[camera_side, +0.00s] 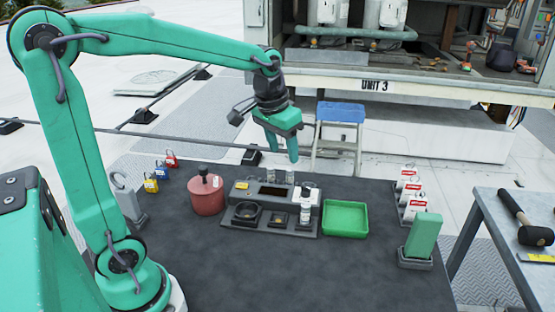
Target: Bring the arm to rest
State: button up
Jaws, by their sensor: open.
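My gripper (282,148) hangs at the end of my green arm, above the far edge of the dark work mat (200,270). Its green fingers point down. They are apart, with nothing seen between them. The arm reaches up from its base at the left and across to the middle of the picture. The gripper is clear of the objects on the mat, as far as this view shows.
On the mat stand a red round pot (206,195), a grey holder (270,218) with a small white bottle (305,207), a green tray (345,219), a green block (423,237), and several padlocks (161,171). A stepladder (339,135) stands behind. A side table (495,215) holds a hammer (525,220).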

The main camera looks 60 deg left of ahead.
jog(key=s+d+m+t, duration=0.1)
jog(key=s+d+t, duration=0.1)
jog(key=s, duration=1.3)
jog(key=shift+s+d+t, duration=0.15)
jog(key=shift+d+t, duration=0.25)
jog(key=shift+d, duration=0.4)
